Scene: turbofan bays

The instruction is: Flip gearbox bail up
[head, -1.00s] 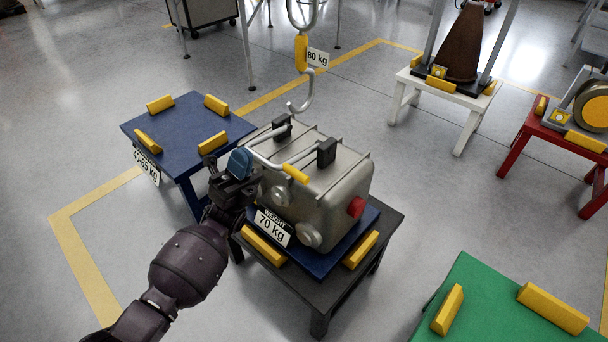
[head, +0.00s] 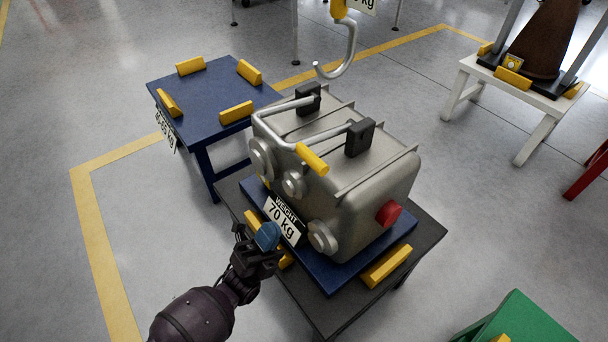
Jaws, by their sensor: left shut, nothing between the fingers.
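The gearbox (head: 350,190) is a grey metal case on a blue board on a dark table. Its bail (head: 275,130) is a bent silver bar pivoted at two black blocks (head: 359,138) on top. The bail lies folded down toward the near left side, with its yellow grip (head: 312,159) at the near edge of the case top. My left gripper (head: 266,238) is shut and empty, low in front of the "70 kg" label, below and apart from the bail. My right gripper is not in view.
A crane hook (head: 343,60) hangs just behind and above the gearbox. A blue table (head: 210,100) with yellow blocks stands at the back left. A white stand (head: 505,92) is at the upper right, a green table (head: 520,322) at the lower right.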

